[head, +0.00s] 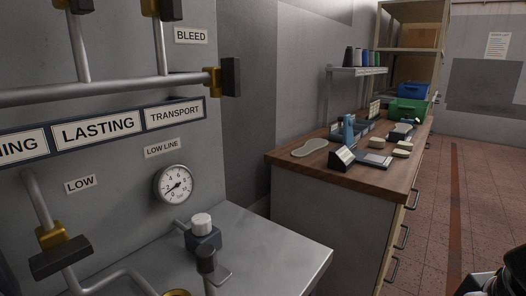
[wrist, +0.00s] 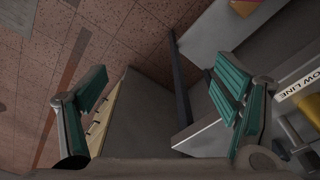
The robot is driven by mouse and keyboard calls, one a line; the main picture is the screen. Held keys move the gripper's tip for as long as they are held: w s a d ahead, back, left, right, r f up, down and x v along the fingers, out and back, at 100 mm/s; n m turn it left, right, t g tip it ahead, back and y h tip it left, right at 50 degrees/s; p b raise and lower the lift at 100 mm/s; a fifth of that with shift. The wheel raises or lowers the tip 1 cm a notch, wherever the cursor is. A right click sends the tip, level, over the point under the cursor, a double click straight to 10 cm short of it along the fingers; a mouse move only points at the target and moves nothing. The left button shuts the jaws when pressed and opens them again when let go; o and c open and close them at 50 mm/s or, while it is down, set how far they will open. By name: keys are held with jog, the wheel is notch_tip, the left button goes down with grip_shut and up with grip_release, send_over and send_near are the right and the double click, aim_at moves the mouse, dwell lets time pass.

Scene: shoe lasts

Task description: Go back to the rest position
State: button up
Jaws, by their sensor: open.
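My gripper (wrist: 158,110) shows in the wrist view with its two green-padded fingers wide apart and nothing between them. Beyond the fingers are the side of a cabinet, a strip of red tiled floor and a grey metal ledge. In the head view a dark piece of my arm (head: 490,284) shows at the lower right corner; the fingers are out of that view.
A grey panel with pipes, a pressure gauge (head: 174,185) and a valve with a white knob (head: 202,224) stands at the left. A wooden-topped workbench (head: 310,173) holds tools, a green bin (head: 408,109) and a blue bin (head: 413,91). The tiled floor (head: 485,190) at right is clear.

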notch_tip(320, 180, up, 19)
jog(key=s+t+p, duration=0.1)
jog(key=t+p, duration=0.1)
jog(key=p, duration=1.4)
jog(key=shift+d+r+t+p, duration=0.15)
jog(key=shift+r+t+p, duration=0.05)
jog(key=shift+t+p, duration=0.2)
